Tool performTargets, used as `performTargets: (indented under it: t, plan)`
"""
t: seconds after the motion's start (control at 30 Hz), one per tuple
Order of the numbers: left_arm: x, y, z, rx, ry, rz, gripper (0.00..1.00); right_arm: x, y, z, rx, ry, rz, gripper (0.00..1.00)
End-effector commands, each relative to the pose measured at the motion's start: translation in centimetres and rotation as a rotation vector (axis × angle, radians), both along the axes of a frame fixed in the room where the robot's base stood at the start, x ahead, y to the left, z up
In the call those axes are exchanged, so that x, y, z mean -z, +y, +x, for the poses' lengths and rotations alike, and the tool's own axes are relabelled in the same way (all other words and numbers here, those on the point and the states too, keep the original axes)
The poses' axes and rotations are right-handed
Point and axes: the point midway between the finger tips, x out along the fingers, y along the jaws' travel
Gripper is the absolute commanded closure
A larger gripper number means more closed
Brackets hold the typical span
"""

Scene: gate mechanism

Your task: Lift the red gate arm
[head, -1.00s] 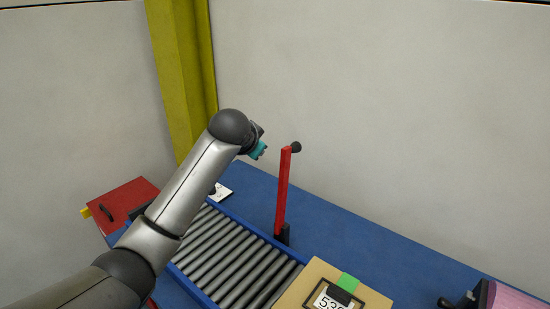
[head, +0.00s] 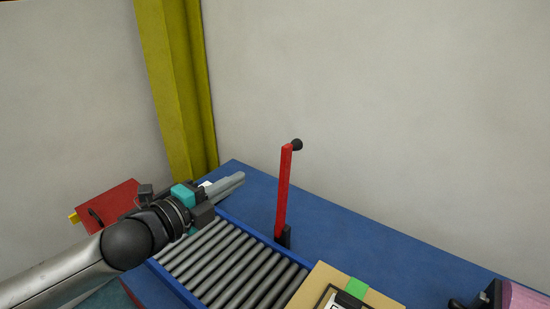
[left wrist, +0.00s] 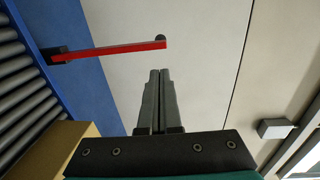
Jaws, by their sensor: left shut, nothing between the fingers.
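The red gate arm (head: 283,192) stands upright beside the roller conveyor, with a black knob (head: 296,144) at its top and a black mount at its foot. In the left wrist view the red gate arm (left wrist: 110,50) lies across the upper left, ahead of the fingers and apart from them. My left gripper (head: 240,178) is shut and empty, left of the gate arm above the conveyor's far end, pointing right. Its closed fingers (left wrist: 159,75) also show in the left wrist view.
The roller conveyor (head: 232,262) has blue side rails and sits by a blue table surface (head: 350,240). A cardboard box (head: 330,274) with green tape stands at the front. A red box (head: 110,205) is at left, a yellow post (head: 175,85) behind. A pink item (head: 525,300) lies at far right.

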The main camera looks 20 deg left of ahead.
Motion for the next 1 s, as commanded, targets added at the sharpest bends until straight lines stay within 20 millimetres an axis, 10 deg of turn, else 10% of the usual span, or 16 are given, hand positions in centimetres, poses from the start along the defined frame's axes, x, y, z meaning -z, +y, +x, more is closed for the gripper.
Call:
performTargets:
  t: [1.0]
  plan:
    - [0.8,-3.5,9.8,-0.003,-0.001,-0.005,1.0,-1.5,0.0,-0.1,0.001,0.002,0.0,0.5]
